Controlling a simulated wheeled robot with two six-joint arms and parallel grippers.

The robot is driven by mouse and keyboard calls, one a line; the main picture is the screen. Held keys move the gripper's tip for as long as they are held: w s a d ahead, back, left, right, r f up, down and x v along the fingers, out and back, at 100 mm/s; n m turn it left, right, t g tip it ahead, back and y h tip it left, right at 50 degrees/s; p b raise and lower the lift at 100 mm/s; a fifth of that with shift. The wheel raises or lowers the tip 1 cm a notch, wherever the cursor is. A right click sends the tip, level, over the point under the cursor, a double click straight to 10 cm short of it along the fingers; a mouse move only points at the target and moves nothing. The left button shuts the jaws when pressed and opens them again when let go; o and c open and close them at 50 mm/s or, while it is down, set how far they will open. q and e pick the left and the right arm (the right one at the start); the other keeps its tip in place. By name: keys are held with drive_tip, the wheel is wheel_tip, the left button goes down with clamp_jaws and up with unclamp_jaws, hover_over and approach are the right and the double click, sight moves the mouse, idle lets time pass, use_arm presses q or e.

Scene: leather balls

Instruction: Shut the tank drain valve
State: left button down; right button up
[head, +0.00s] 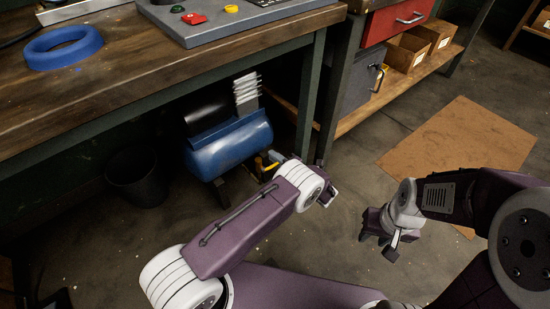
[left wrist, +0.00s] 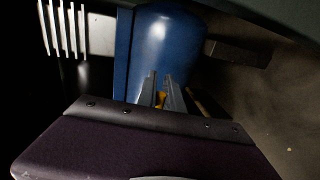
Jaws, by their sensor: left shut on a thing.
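The blue tank (head: 230,146) lies under the workbench and fills the upper middle of the left wrist view (left wrist: 165,45). The yellow drain valve handle (head: 262,164) is at the tank's lower right end, partly covered by my gripper. My left gripper (left wrist: 160,88) reaches in beside the tank, and its two fingers are shut on the yellow handle (left wrist: 161,98) in the left wrist view. How far the valve is turned cannot be told. My right gripper (head: 377,246) is open and empty above the floor, well to the right of the tank.
The wooden workbench (head: 130,75) overhangs the tank, with a dark green leg (head: 309,100) just right of it. A black bin (head: 138,178) stands left of the tank. A brown mat (head: 455,140) lies on the floor at right. Open floor lies between the bench and mat.

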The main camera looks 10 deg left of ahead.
use_arm(q)
drive_tip(key=shift+f, duration=0.1)
drive_tip(key=c, duration=1.5)
unclamp_jaws()
drive_tip(key=p+v, duration=0.3)
drive_tip(key=v, duration=0.6)
drive_tip(key=shift+p, duration=0.4)
drive_tip(key=shift+d, duration=0.15)
